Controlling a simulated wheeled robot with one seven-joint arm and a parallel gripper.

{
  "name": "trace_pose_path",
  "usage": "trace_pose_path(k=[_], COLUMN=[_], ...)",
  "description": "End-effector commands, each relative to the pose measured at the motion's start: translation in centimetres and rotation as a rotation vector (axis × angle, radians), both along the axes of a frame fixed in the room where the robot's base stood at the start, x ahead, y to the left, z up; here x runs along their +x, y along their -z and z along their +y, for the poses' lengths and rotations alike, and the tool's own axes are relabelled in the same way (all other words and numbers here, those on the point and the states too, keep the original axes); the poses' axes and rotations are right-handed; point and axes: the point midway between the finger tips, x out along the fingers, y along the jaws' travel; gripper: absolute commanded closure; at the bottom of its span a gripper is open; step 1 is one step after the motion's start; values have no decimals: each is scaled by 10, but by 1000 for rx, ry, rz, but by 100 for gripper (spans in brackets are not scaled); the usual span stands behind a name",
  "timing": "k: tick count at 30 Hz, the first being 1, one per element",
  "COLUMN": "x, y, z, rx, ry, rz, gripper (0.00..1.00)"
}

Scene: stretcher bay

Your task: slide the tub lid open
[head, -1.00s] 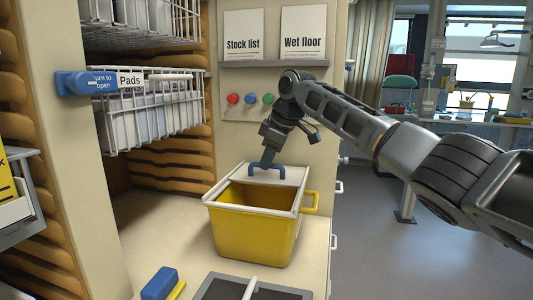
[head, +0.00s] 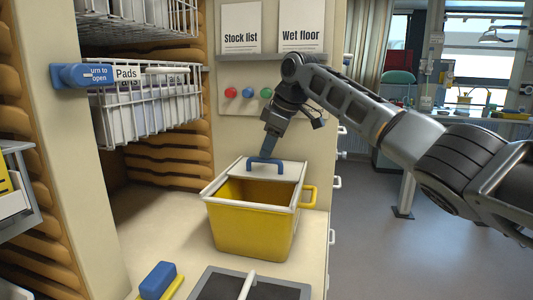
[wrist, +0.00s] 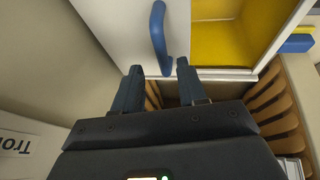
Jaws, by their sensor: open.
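The yellow tub (head: 250,232) stands on the counter, its front part open and its inside showing. Its white lid (head: 290,172) covers only the back part, and also shows in the wrist view (wrist: 110,22). The blue handle (head: 266,161) stands up from the lid; in the wrist view the handle (wrist: 159,38) lies just beyond the gap between my fingertips. My gripper (head: 268,153) is open, pointing down just above the handle, also seen in the wrist view (wrist: 160,67). I see nothing held. I cannot tell whether the fingers touch the handle.
A yellow side handle (head: 311,195) sticks out from the tub's right. A blue block (head: 158,280) and a dark grey-framed tray (head: 225,287) lie on the counter in front. A wire basket (head: 150,110) hangs at left. A wall panel with coloured knobs (head: 248,93) is behind.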

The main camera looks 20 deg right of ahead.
Motion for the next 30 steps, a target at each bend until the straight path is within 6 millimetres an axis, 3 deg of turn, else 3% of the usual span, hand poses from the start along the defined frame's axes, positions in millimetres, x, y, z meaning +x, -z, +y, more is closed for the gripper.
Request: trace_pose_path(k=[6, 12, 26, 30], x=[-12, -18, -18, -15], y=[-31, -45, -46, -36], z=[-7, -10, -10, 11], rx=[0, 0, 1, 39], ry=[0, 1, 1, -11], rz=[-1, 0, 0, -25], gripper=[59, 59, 59, 59])
